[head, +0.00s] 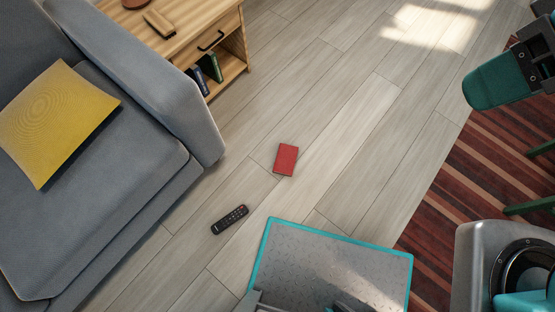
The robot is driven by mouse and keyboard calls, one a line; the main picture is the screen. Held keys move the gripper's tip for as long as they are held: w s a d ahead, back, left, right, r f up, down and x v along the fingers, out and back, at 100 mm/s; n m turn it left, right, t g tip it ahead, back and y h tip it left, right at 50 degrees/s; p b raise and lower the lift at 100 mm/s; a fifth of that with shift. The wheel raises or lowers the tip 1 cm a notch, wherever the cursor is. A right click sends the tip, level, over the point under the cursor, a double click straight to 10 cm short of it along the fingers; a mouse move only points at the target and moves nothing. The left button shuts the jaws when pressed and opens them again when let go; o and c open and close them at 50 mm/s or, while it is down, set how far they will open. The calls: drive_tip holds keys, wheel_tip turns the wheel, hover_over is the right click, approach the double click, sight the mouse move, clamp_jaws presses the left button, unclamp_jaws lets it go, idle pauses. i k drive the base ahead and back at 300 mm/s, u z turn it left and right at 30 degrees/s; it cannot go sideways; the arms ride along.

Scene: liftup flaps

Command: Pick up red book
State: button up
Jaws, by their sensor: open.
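The red book (286,160) lies flat on the wooden floor near the middle of the head view. Its red cover faces up and nothing covers it. Bare floor surrounds it. Part of my arm shows at the lower right edge, well apart from the book. I cannot make out my gripper's fingertips in this view.
A black remote (230,219) lies on the floor below and left of the book. A grey sofa (90,190) with a yellow cushion (56,122) fills the left. A wooden cabinet (186,50) holding dark books (203,75) stands behind. A striped rug (480,165) lies right.

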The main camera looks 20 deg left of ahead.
sight(286, 161)
drive_tip(key=k, duration=0.45)
drive_tip(key=u, duration=1.1)
drive_tip(key=k, duration=1)
drive_tip(key=z, duration=0.7)
drive_tip(key=i, duration=1.3)
drive_tip(key=u, duration=0.7)
drive_tip(key=i, duration=0.45)
drive_tip(key=u, duration=0.45)
